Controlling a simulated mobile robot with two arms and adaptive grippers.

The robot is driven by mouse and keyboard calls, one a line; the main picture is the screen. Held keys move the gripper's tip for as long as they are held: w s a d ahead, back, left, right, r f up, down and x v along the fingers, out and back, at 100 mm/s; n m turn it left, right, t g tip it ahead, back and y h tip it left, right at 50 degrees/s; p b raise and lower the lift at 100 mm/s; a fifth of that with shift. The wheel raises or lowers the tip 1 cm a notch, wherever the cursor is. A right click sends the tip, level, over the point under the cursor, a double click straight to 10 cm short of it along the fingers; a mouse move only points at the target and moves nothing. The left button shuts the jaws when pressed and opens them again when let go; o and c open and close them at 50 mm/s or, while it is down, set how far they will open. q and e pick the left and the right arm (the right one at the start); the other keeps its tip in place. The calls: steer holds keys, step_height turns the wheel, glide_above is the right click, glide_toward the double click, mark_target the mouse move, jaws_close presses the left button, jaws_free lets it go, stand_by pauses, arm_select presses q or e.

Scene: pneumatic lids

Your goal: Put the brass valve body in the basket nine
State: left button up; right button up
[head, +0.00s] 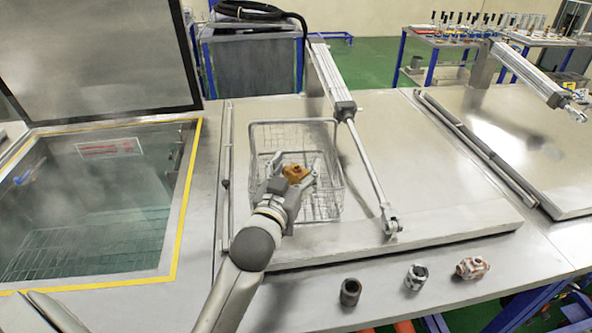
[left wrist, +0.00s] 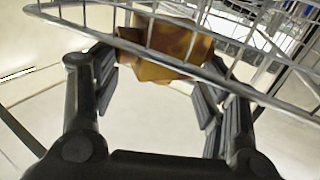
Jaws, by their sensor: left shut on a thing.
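The brass valve body (head: 295,173) is an orange-brown, blocky part. My left gripper (head: 293,180) is shut on it and holds it over the near part of a wire basket (head: 292,122). The basket stands on a closed metal lid; I see no number on it. In the left wrist view the brass valve body (left wrist: 165,48) sits between the finger pads of my left gripper (left wrist: 160,85). The basket's wire rim (left wrist: 85,27) crosses in front of the part there. I cannot tell how far the part is above the basket floor. My right gripper is not in view.
An open tank (head: 100,205) with a yellow edge lies left. A lid cylinder (head: 362,165) slants close along the basket's right side.

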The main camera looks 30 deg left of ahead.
arm_select(q)
steer(key=shift+s, duration=0.1)
steer(key=o, duration=1.4)
steer(key=shift+f, duration=0.1)
steer(key=shift+c, duration=0.2)
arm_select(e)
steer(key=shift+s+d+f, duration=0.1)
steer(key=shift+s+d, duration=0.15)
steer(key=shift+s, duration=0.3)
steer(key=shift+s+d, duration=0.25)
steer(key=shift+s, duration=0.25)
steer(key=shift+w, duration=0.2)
arm_select(q)
steer(key=shift+s, duration=0.2)
steer(key=s+d, duration=0.1)
steer(key=s, duration=1)
steer(key=shift+s+d+b, duration=0.2)
steer(key=shift+d+b, duration=0.1)
steer(key=shift+d, duration=0.1)
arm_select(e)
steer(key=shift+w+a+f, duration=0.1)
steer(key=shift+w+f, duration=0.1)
